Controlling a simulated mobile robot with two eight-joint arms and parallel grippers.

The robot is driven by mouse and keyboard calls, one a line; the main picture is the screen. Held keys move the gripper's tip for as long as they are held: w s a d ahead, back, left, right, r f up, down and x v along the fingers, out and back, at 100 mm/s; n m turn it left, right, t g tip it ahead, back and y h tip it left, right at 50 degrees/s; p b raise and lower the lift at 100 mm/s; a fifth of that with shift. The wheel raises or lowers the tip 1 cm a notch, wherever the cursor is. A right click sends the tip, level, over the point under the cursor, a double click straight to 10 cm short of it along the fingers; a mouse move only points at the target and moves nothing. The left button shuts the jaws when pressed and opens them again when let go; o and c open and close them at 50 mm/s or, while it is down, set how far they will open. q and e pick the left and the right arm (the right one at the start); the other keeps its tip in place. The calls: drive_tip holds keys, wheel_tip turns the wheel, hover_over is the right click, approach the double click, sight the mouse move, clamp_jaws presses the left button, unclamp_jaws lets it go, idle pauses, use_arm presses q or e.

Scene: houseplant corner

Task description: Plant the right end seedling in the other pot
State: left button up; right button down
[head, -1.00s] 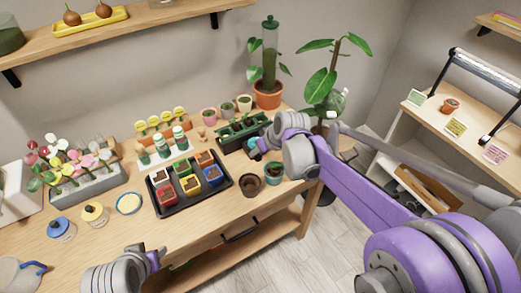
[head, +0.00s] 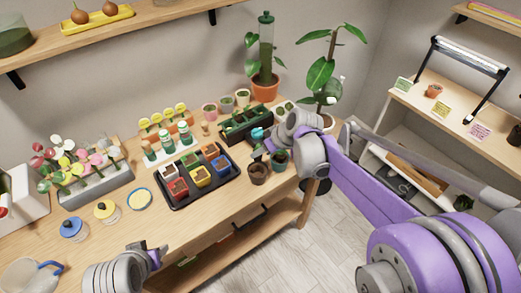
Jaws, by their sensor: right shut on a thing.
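The dark green seedling tray (head: 237,130) stands toward the back right of the bench, with small green seedlings in it. Two pots stand in front of it near the bench's front edge: a dark brown pot (head: 258,176) and a teal pot (head: 279,163). My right gripper (head: 262,142) is shut above and just behind these pots. A small dark green seedling (head: 257,153) shows at its fingertips, over the brown pot; its lower part is hard to make out. My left gripper (head: 157,256) is low at the front edge, away from the pots; its jaw gap is unclear.
A black tray (head: 186,204) of several coloured square pots lies left of the two pots. White-capped bottles (head: 168,145) and small pots (head: 227,104) stand behind. A tall potted plant (head: 265,88) is at the back.

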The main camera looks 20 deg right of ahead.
wheel_tip(320, 180, down, 5)
drive_tip(key=shift+s+f+b, duration=0.1)
drive_tip(key=shift+s+b, duration=0.05)
drive_tip(key=shift+b, duration=1)
drive_tip(key=shift+r, duration=0.3)
use_arm(q)
drive_tip(key=s+f, duration=0.2)
drive_tip(key=f, duration=0.1)
drive_tip(key=shift+f, duration=0.2)
use_arm(e)
drive_tip(key=shift+w, duration=0.3)
drive_tip(key=shift+s, duration=0.2)
use_arm(q)
drive_tip(key=shift+s+f+g+b, duration=0.15)
drive_tip(key=shift+s+f+b, duration=0.1)
drive_tip(key=shift+f, duration=0.25)
drive_tip(key=shift+s+f+g+b, duration=0.15)
drive_tip(key=shift+f+b, duration=0.1)
drive_tip(key=shift+f, duration=0.25)
use_arm(e)
drive_tip(key=shift+f, duration=1.2)
drive_tip(key=shift+c, duration=2.2)
unclamp_jaws()
drive_tip(key=shift+o, duration=0.3)
